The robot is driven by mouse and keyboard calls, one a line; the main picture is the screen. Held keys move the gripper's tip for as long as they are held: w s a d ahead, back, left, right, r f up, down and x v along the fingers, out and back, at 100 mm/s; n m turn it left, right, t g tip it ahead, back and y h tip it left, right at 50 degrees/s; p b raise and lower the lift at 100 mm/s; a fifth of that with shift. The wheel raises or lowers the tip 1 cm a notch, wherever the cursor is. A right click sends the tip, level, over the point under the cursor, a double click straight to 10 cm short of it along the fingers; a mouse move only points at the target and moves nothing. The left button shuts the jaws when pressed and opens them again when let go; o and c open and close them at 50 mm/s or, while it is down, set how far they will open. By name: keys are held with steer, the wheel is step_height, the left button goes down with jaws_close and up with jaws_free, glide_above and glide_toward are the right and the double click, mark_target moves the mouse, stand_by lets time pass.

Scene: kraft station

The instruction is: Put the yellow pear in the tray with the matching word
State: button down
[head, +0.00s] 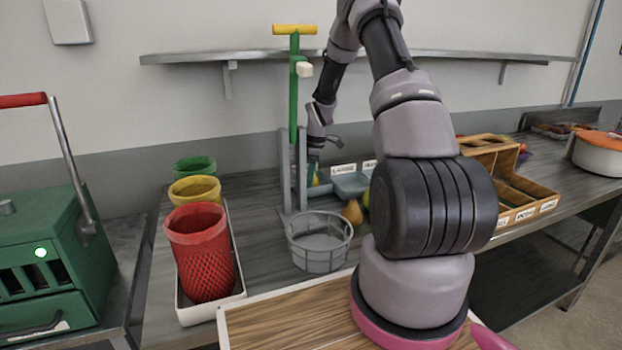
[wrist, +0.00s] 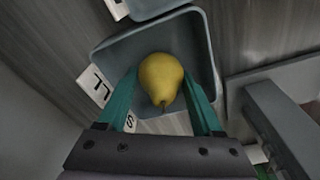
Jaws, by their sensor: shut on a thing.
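My gripper (wrist: 161,92) has teal fingers shut on the yellow pear (wrist: 161,76). The pear is over the inside of a grey tray (wrist: 205,50), with its stem end toward the gripper. I cannot tell if it touches the tray floor. The tray's white label (wrist: 96,86) shows "LL" and an "S"; a finger covers its middle. In the head view my gripper (head: 313,172) is beside the green-handled press, with a bit of yellow at its tips. A grey tray (head: 350,187) to its right has a label reading "LARGE"; another label beside it is partly hidden by my arm.
The press (head: 294,110) with its grey posts stands close left of my gripper. A grey basket (head: 320,243), a brownish pear (head: 352,211) and red, yellow and green bins (head: 200,250) are nearer. A wooden organizer (head: 505,185) is at right. A wall shelf (head: 220,57) runs behind.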

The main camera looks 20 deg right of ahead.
steer(key=shift+f, duration=0.15)
steer(key=shift+c, duration=0.2)
jaws_free()
steer(key=r, duration=0.8)
steer(key=shift+s+d, duration=0.25)
steer(key=shift+d, duration=0.15)
steer(key=shift+f, duration=0.1)
